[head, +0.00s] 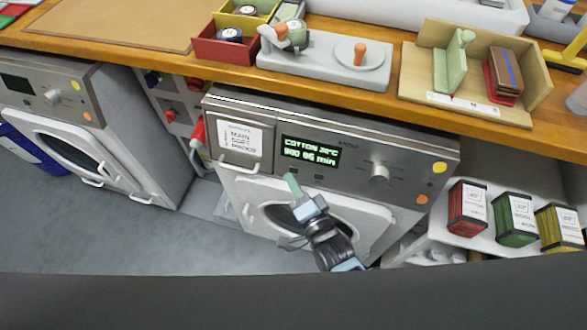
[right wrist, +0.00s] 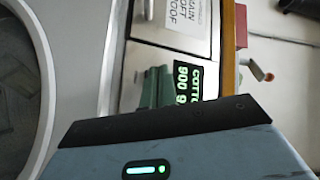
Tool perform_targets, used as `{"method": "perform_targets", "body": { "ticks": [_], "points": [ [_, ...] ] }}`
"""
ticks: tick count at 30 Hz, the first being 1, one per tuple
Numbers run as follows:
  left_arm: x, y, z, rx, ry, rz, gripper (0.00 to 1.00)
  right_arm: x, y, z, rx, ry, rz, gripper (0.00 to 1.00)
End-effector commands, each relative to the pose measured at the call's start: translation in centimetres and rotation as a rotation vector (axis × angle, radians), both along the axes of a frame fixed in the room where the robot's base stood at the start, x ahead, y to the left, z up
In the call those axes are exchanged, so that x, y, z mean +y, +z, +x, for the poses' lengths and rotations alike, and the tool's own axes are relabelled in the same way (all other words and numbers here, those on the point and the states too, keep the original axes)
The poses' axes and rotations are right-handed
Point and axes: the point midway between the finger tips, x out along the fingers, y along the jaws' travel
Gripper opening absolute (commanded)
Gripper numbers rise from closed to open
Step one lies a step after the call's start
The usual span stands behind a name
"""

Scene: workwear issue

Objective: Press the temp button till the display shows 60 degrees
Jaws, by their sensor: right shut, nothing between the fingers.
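The washing machine's display (head: 311,151) is lit green on black. It reads COTTON with a temperature that looks like 30°C, too small to be sure, and a second line ending in min. It also shows sideways in the right wrist view (right wrist: 190,78), partly cut off by my gripper. My right gripper (head: 292,183) is shut and empty, its green fingertips just below the display's left part. I cannot tell whether they touch the panel. A small dark button (head: 319,177) shows to the right of the fingertips. My left gripper is out of view.
A round knob (head: 380,173) is on the panel right of the display, and a labelled drawer (head: 240,139) is left of it. The wooden worktop (head: 180,62) overhangs above. A shelf with several boxes, one red (head: 467,207), stands at the right.

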Motion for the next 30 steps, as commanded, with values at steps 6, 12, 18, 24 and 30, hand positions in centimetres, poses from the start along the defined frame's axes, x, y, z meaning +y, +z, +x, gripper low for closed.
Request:
{"method": "perform_targets", "body": {
  "ticks": [6,12,18,24,30],
  "points": [
    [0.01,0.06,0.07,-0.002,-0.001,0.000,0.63,0.00,0.00,0.00,0.000,0.000,0.000,0.00],
    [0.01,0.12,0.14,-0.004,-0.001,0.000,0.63,0.00,0.00,0.00,0.000,0.000,0.000,0.00],
    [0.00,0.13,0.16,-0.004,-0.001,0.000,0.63,0.00,0.00,0.00,0.000,0.000,0.000,0.00],
    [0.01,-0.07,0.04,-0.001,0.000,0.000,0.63,-0.12,-0.18,0.33,0.000,0.000,0.000,0.00],
    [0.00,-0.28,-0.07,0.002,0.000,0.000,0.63,-0.27,-0.31,0.78,0.000,0.000,-0.001,0.00]
  ]
}}
